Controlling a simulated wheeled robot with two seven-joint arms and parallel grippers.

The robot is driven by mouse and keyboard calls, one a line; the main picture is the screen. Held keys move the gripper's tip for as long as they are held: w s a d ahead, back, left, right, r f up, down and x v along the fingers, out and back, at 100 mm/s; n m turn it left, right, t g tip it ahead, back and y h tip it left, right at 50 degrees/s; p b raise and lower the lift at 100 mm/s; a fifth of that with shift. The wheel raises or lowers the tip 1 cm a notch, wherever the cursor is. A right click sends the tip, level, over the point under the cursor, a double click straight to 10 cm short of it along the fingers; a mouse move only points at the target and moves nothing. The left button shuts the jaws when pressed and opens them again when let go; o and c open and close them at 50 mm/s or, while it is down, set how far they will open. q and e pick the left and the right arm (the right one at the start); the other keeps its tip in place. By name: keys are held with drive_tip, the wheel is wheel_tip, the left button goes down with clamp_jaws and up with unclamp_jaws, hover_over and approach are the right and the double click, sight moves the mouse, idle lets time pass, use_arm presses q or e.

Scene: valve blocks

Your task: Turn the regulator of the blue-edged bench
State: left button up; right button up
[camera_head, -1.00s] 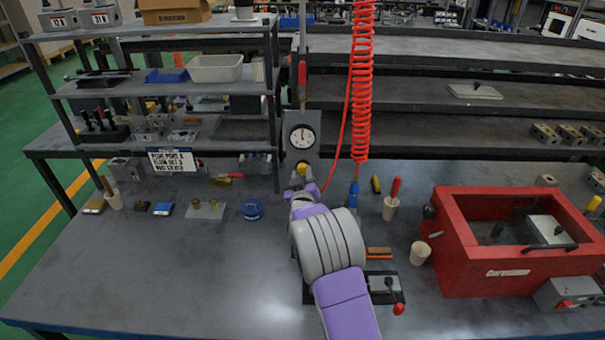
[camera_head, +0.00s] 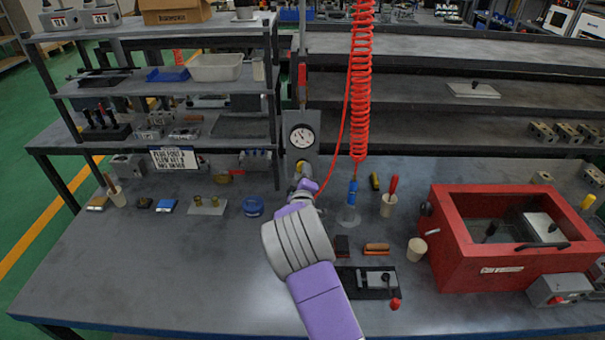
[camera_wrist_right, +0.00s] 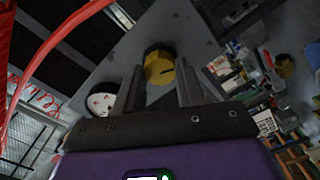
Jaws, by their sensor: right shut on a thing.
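The regulator is a yellow knob (camera_head: 299,167) on a grey upright plate (camera_head: 312,140), below a round white gauge (camera_head: 302,136). The bench (camera_head: 150,290) under it has a blue front edge. My right gripper (camera_head: 304,178) is at the knob, its arm coming in from the bottom. In the right wrist view the knob (camera_wrist_right: 159,68) sits between the two fingers (camera_wrist_right: 158,85), which are shut on it, and a dark mark shows on its face. The plate and gauge (camera_wrist_right: 102,105) appear tilted there. Much of the knob is hidden in the head view. My left gripper is not in view.
A red coiled hose (camera_head: 361,80) hangs just right of the plate, with a blue end (camera_head: 352,192). A red box (camera_head: 510,270) stands at the right. A shelf rack (camera_head: 170,90) is at the left. The bench's front left is clear.

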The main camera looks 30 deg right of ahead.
idle(0.4)
drive_tip(key=o, duration=1)
drive_tip(key=shift+o, duration=0.2)
drive_tip(key=v, duration=0.7)
drive_tip(key=shift+s+p, duration=0.3)
drive_tip(key=shift+a+r, duration=0.1)
drive_tip(key=shift+a, duration=0.05)
